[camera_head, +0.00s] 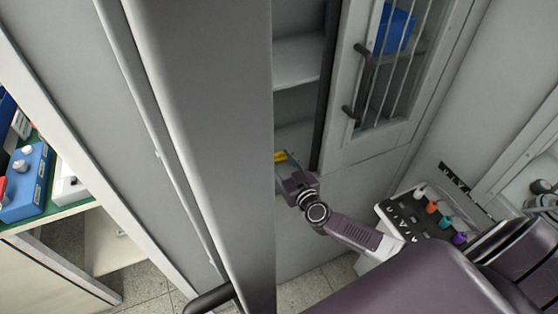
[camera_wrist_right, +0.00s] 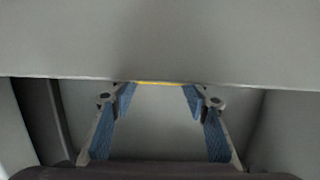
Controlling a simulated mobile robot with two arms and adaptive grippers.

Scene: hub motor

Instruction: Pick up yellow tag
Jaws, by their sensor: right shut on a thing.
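The yellow tag (camera_head: 281,156) shows at the tip of my right gripper (camera_head: 284,168) in the camera head view, at the open lower part of a grey cabinet. In the right wrist view the tag is a thin yellow strip (camera_wrist_right: 160,83) between the two blue-padded fingertips (camera_wrist_right: 160,92). A grey panel edge hides the rest of it. My right gripper is shut on the tag, with its fingers held apart by the tag's width. My left gripper is not in view.
A tall grey door panel (camera_head: 215,130) stands close in front and hides the cabinet's left side. The cabinet has a shelf (camera_head: 297,60) and a barred door (camera_head: 385,85) with a blue box (camera_head: 394,29) behind it. A workbench with a green top (camera_head: 45,222) is at left.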

